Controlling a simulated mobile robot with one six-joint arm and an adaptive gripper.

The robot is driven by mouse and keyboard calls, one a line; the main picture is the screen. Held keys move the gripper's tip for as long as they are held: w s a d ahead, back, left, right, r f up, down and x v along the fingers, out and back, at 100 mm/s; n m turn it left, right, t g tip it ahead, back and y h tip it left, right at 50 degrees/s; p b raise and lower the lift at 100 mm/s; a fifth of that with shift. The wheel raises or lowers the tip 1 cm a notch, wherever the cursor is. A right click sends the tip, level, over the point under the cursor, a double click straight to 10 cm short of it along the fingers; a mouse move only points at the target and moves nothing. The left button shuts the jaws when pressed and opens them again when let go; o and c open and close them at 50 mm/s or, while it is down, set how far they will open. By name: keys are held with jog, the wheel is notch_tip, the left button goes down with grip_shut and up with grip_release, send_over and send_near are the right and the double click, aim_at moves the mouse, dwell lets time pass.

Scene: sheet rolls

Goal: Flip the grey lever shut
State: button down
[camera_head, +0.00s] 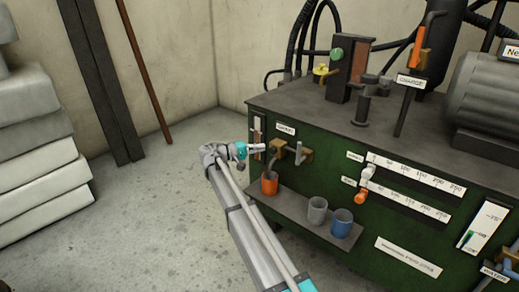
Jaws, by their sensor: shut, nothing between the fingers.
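The grey lever (300,153) sits on a small brass-coloured valve (279,147) on the green machine's front, under a small white label. It looks raised at an angle. Its exact position is hard to tell at this size. My gripper (260,148) is shut and empty, just left of the valve, pointing right toward it. A small gap seems to lie between my fingertips and the lever. I cannot tell whether the fingers touch the valve body.
An orange cup (269,184) stands below the valve on a shelf (290,205), with a grey cup (317,210) and a blue cup (342,223) to its right. An orange-tipped slider (361,197) is further right. Open floor (150,220) lies left of my arm.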

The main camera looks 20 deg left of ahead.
jog(key=w+d, duration=0.3)
jog(key=d, duration=0.7)
jog(key=shift+w+d, duration=0.2)
jog(key=shift+d, duration=0.15)
